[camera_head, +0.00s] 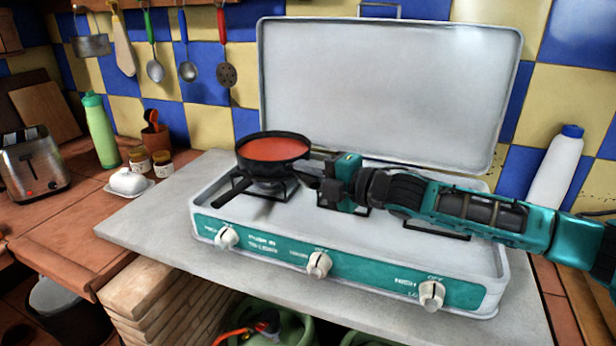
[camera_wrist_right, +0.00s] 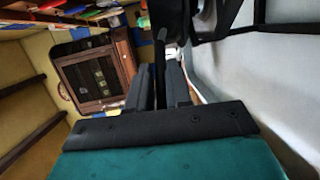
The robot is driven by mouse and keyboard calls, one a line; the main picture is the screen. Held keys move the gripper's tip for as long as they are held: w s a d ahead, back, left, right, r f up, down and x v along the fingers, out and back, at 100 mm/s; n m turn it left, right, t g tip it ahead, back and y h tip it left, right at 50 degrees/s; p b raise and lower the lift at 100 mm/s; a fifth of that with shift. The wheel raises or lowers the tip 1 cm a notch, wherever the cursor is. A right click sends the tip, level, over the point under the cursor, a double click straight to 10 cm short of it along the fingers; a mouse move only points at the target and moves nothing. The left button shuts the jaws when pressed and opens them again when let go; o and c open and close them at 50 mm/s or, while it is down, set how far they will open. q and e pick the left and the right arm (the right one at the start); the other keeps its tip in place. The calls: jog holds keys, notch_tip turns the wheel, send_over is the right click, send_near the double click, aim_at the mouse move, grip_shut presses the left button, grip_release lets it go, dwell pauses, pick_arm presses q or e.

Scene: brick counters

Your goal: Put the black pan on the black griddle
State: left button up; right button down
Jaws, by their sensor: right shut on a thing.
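The black pan (camera_head: 272,133) has a red inside and is over the left burner of a camping stove, roughly level. A black handle points to the lower left. My right gripper (camera_head: 308,178) is at the pan's right side, shut on a dark part of it; the exact grip point is hard to see. In the right wrist view a thin black piece (camera_wrist_right: 160,65) stands between the fingers. A dark grate (camera_head: 268,190) shows below the pan; whether they touch is unclear. No separate flat griddle is clear to me. My left gripper is not seen.
The stove's raised lid (camera_head: 390,90) stands behind. Other grates lie partly under my right arm. Knobs line the teal front (camera_head: 280,250). A butter dish (camera_head: 128,182), jars, green bottle (camera_head: 100,130) and toaster (camera_head: 32,165) are left; a white bottle (camera_head: 556,170) is right.

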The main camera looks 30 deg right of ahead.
jog(key=shift+r, duration=0.3)
jog(key=shift+f, duration=0.1)
jog(key=c, duration=1.5)
grip_release()
jog(key=shift+f, duration=0.3)
jog(key=o, duration=0.5)
jog(key=shift+c, duration=0.2)
jog(key=shift+s+r, duration=0.1)
jog(key=shift+r, duration=0.05)
